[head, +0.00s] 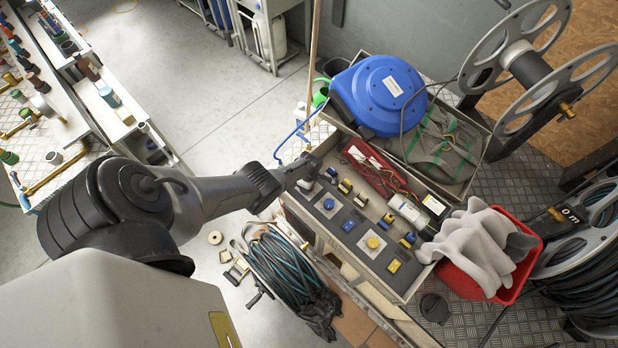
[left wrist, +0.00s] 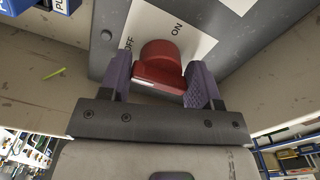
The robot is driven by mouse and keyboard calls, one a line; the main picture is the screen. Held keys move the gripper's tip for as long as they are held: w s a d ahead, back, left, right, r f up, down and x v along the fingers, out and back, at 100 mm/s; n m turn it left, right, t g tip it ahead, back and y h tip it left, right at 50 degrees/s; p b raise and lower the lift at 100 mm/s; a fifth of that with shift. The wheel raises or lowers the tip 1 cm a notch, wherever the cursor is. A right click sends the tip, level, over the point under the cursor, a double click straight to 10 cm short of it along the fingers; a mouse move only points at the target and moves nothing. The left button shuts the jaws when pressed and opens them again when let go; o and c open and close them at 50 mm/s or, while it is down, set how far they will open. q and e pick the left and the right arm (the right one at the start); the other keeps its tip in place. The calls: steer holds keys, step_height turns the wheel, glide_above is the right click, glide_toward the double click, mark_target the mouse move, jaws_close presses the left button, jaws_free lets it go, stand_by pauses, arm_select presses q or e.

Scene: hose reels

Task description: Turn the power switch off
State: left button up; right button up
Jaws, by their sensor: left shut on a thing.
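The power switch is a red rotary knob (left wrist: 158,62) on a white plate (left wrist: 200,45) lettered OFF at its left and ON at its right in the left wrist view. My left gripper (left wrist: 160,85) has its two purple-grey fingers on either side of the knob, shut on it. In the head view my left gripper (head: 306,170) reaches the upper left end of the dark control panel (head: 352,228) and hides most of the switch. I cannot tell exactly which way the knob points. My right gripper is in neither view.
Blue (head: 328,204) and yellow (head: 373,242) controls sit farther along the panel. A blue hose reel (head: 378,90) stands behind it. A red bin (head: 510,288) with grey cloth (head: 480,250) is at the right. Open floor (head: 215,120) lies left of the bench.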

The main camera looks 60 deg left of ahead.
arm_select(q)
steer(key=o, duration=0.7)
steer(key=shift+c, duration=0.2)
step_height(320, 180, up, 14)
steer(key=p, duration=0.8)
steer(key=shift+p, duration=0.35)
steer(key=shift+f, duration=0.1)
